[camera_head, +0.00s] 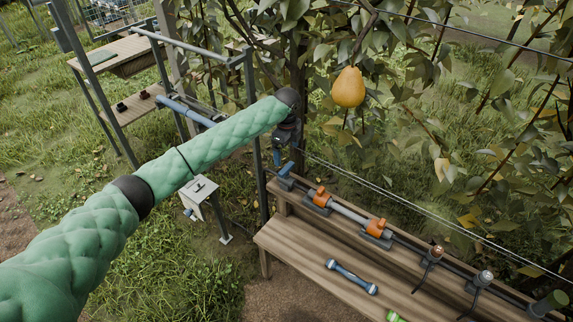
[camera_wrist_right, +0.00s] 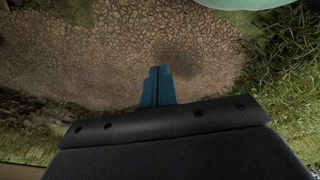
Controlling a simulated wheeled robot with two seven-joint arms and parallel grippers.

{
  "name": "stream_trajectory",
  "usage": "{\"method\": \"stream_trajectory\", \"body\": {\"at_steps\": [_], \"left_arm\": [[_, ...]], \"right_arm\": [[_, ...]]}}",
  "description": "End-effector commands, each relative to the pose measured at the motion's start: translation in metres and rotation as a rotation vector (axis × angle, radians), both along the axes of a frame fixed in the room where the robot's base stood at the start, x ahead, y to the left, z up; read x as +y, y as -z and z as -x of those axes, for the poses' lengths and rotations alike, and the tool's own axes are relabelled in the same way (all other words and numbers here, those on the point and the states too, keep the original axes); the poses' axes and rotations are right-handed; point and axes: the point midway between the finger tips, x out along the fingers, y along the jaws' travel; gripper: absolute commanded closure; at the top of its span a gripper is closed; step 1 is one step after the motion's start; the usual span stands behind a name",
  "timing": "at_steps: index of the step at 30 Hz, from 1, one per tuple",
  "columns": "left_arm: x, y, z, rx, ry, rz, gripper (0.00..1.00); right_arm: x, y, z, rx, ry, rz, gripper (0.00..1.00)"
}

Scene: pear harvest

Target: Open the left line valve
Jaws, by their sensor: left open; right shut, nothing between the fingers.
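Two valves with orange handles sit on a grey pipe along the wooden bench in the head view. The left valve (camera_head: 320,197) is nearer the bench's left end, and the right valve (camera_head: 376,229) is further along. My left gripper (camera_head: 277,160) is open, hanging at the end of the green-sleeved arm above the pipe's left end, up and left of the left valve and apart from it. Its fingers are partly hidden by the wrist. My right gripper (camera_wrist_right: 157,88) shows in the right wrist view, shut and empty over bare ground.
A blue-grey tool (camera_head: 351,277) lies on the bench plank (camera_head: 305,252). A yellow pear (camera_head: 348,87) hangs above the valves among leafy branches. A white box on a post (camera_head: 200,190) and a metal frame (camera_head: 250,100) stand to the left. A wire runs over the bench.

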Motion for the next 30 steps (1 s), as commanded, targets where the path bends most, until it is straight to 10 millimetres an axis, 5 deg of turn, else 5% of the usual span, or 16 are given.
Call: {"method": "stream_trajectory", "body": {"at_steps": [8, 21, 30], "left_arm": [[0.000, 0.008, 0.000, 0.000, 0.069, -0.001, 0.05], [0.000, 0.062, 0.000, 0.000, 0.067, -0.002, 0.05], [0.000, 0.078, 0.000, -0.002, 0.067, -0.001, 0.05]], "right_arm": [[-0.002, 0.005, 0.001, -0.006, 0.000, 0.002, 1.00], [-0.018, 0.045, 0.017, -0.032, -0.010, 0.015, 1.00], [-0.022, 0.056, 0.022, -0.040, -0.013, 0.018, 1.00]]}}
